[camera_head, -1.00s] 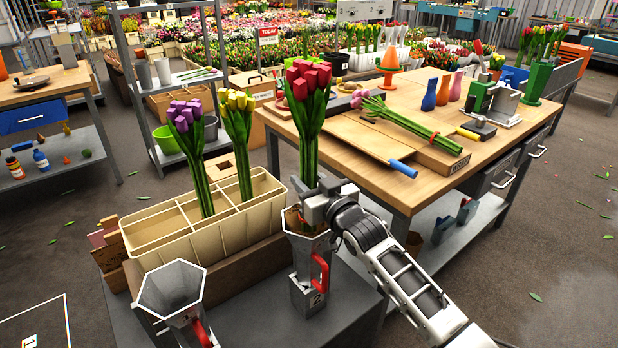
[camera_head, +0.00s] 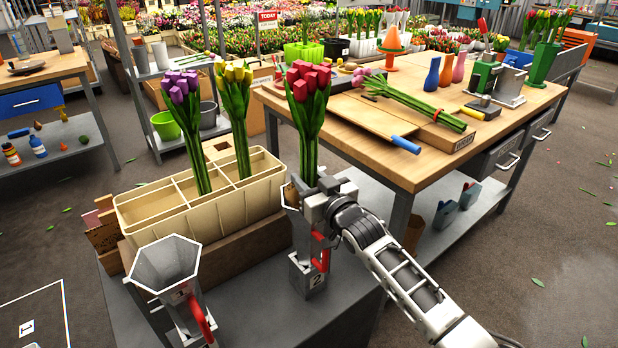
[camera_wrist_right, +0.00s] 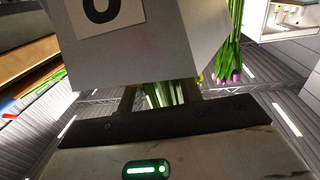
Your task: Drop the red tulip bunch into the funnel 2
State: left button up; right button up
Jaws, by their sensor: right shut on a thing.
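The red tulip bunch (camera_head: 308,88) stands upright in the head view, heads up and green stems down. My right gripper (camera_head: 316,200) is shut on its stems, at the mouth of the grey metal funnel 2 (camera_head: 300,260). This funnel has a red handle and a "2" label. The lower stems are hidden by the gripper and funnel, with the stems appearing to run into its mouth. In the right wrist view, green stems (camera_wrist_right: 170,94) show at the jaws, beside a pale surface with part of a black digit (camera_wrist_right: 100,8). My left gripper is out of view.
Funnel 1 (camera_head: 166,262) stands empty at the front left. A cream divided crate (camera_head: 160,205) behind holds the purple (camera_head: 184,88) and yellow (camera_head: 234,78) bunches. A wooden workbench (camera_head: 350,115) with pink tulips, vases and tools stands on the right, close behind my arm.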

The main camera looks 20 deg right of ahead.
jog(key=shift+r, duration=0.1)
jog(key=o, duration=2.1)
